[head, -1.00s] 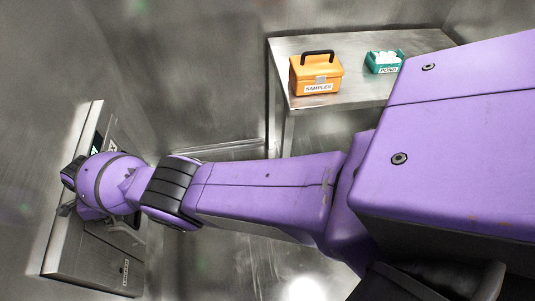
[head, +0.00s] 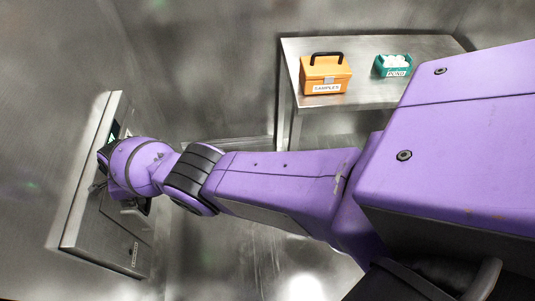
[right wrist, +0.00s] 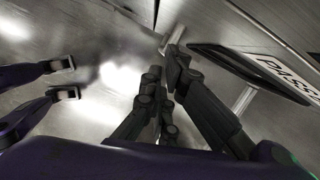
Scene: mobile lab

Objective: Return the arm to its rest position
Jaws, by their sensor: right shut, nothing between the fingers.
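My purple right arm (head: 275,182) crosses the head view from the right, and its wrist (head: 140,168) is in front of a steel wall box (head: 82,232) at the left. Its fingers are mostly hidden behind the wrist there. In the right wrist view my right gripper (right wrist: 168,72) has its dark fingers together with nothing between them. The fingertips are close to a metal bar in the picture; whether they touch it I cannot tell. My left gripper cannot be made out in the head view.
A steel table (head: 360,98) at the back holds an orange SAMPLES case (head: 325,76) and a teal bin (head: 393,72) with white items. A dark-framed sign reading PASS (right wrist: 285,72) is right of the fingers. Bare floor (head: 240,255) shows below the arm.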

